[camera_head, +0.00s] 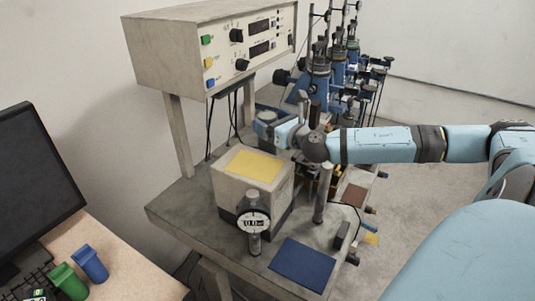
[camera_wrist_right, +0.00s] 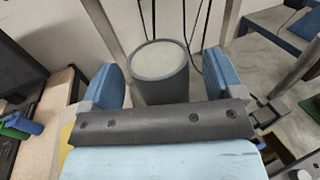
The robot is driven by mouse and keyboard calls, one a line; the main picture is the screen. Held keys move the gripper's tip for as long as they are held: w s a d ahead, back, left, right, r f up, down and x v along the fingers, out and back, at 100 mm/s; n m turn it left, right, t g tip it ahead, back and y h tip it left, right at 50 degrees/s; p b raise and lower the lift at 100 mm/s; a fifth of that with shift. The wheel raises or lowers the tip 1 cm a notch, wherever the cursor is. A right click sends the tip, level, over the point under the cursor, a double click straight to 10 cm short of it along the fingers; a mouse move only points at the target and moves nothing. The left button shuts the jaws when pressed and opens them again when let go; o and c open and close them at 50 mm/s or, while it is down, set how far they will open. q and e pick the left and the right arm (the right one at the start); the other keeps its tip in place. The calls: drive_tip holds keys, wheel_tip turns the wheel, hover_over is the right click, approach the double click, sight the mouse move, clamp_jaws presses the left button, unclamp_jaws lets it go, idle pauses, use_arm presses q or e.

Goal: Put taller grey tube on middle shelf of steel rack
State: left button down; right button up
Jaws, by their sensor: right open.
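A wide grey tube (camera_wrist_right: 162,88) with a pale round top stands upright in the right wrist view. My right gripper (camera_wrist_right: 161,74) is open, with a blue finger on each side of the tube. In the head view the right gripper (camera_head: 270,128) reaches in from the right, behind the white box, and the tube's pale top (camera_head: 266,116) shows between its fingers. I cannot tell whether the fingers touch it, or whether this is the taller tube. I cannot make out the steel rack's middle shelf. My left gripper is not in view.
A white box with a yellow top (camera_head: 253,167), a dial gauge (camera_head: 254,223), a dark post (camera_head: 322,192) and a blue mat (camera_head: 303,264) are on the grey table (camera_head: 184,211). A control console (camera_head: 215,45) stands above. Blue lever frames (camera_head: 320,70) stand behind my arm.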

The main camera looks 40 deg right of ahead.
drive_tip(key=shift+w, duration=0.95)
clamp_jaws()
drive_tip(key=shift+r, duration=0.1)
